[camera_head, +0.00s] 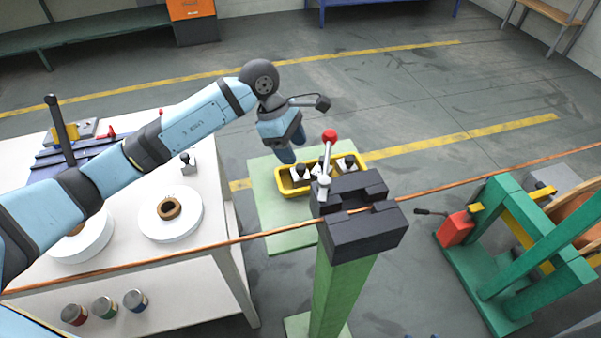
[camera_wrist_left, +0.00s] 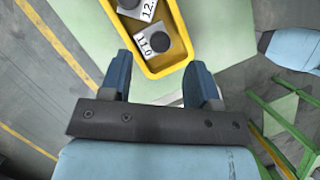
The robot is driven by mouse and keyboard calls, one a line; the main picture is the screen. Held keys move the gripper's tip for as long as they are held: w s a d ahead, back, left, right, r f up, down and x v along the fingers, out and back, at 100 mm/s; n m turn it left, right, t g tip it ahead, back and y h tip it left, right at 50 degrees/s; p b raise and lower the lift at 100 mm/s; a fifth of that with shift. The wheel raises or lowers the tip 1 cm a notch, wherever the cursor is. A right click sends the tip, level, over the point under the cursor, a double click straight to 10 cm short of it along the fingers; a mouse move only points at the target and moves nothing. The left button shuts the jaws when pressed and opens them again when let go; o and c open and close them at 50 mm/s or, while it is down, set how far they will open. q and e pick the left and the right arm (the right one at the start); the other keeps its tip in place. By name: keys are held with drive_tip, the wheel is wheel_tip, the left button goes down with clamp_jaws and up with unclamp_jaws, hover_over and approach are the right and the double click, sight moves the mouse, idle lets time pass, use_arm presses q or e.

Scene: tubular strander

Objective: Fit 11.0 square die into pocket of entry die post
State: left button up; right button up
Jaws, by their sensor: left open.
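The square die marked 11.0 (camera_wrist_left: 155,42) is a grey-white block with a dark round knob, lying in the yellow tray (camera_wrist_left: 180,62) in the left wrist view. A die marked 12 (camera_wrist_left: 140,9) lies beside it, partly cut off. My left gripper (camera_wrist_left: 160,72) is open and empty, its fingers pointing at the tray end near the 11.0 die. In the head view the left gripper (camera_head: 288,152) hangs above the left part of the tray (camera_head: 310,188). The entry die post (camera_head: 342,285) is green with a dark notched block (camera_head: 365,240) on top. The right gripper is not seen.
A red-knobbed lever (camera_head: 329,150) rises from the block, close to the tray. A copper-coloured rod (camera_head: 450,184) runs across the block. A white table (camera_head: 215,260) stands left, with a separate die (camera_head: 188,166) on it. A green-framed machine (camera_head: 530,255) stands right.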

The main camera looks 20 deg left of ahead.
sight(300, 166)
use_arm(q)
drive_tip(key=shift+p+x, duration=0.55)
drive_tip(key=shift+x, duration=2.5)
drive_tip(key=shift+a, duration=0.2)
clamp_jaws()
